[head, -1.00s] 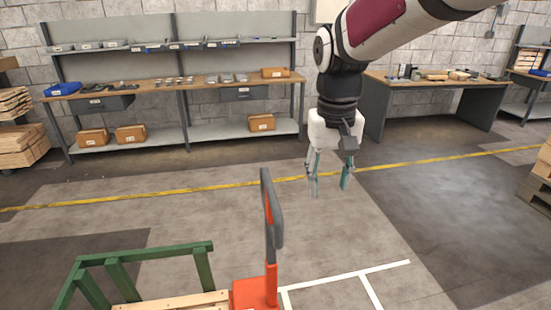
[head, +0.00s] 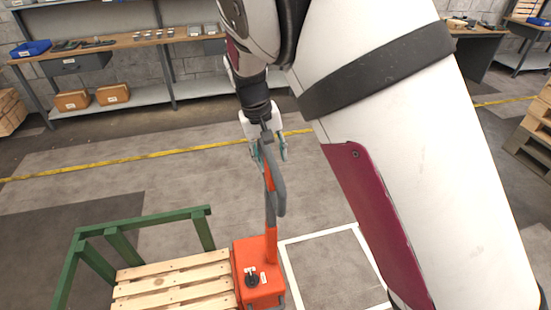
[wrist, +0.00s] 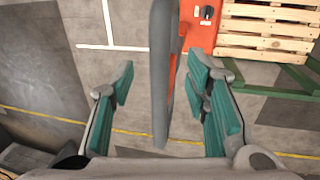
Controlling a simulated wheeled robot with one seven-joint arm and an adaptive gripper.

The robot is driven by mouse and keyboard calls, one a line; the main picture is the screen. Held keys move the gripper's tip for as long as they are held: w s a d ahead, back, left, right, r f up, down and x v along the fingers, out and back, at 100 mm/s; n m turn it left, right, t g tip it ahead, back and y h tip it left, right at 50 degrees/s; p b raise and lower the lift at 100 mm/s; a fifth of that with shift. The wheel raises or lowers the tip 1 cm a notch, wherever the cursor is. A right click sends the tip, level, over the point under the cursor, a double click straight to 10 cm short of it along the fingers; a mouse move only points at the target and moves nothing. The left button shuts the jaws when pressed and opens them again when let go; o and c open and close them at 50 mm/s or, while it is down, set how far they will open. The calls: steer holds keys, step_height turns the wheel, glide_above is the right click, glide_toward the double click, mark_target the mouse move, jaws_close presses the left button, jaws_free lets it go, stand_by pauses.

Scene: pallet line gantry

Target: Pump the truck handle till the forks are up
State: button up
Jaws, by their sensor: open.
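The orange pallet truck (head: 259,276) stands at the lower middle of the head view, with its handle rising upright. The handle's dark grey grip loop (head: 279,192) tops an orange shaft. My gripper (head: 269,150) is at the top of the handle, seen from behind it. In the wrist view the open fingers (wrist: 168,95) with teal pads stand on either side of the grip loop (wrist: 163,75), with gaps on both sides. The truck's body (wrist: 203,22) shows at the top of the wrist view. The forks are hidden.
A wooden pallet (head: 172,284) lies left of the truck body, beside a green rail frame (head: 145,221). White floor lines (head: 318,234) mark a bay to the right. A workbench (head: 120,50) runs along the back wall. Stacked pallets (head: 535,130) stand at far right.

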mark_target(276, 172)
steer(key=f, duration=0.3)
steer(key=d+f, duration=0.1)
steer(key=f, duration=0.1)
steer(key=shift+w+d+f+p, duration=0.1)
steer(key=shift+f+p, duration=0.2)
steer(key=shift+f, duration=0.1)
jaws_close()
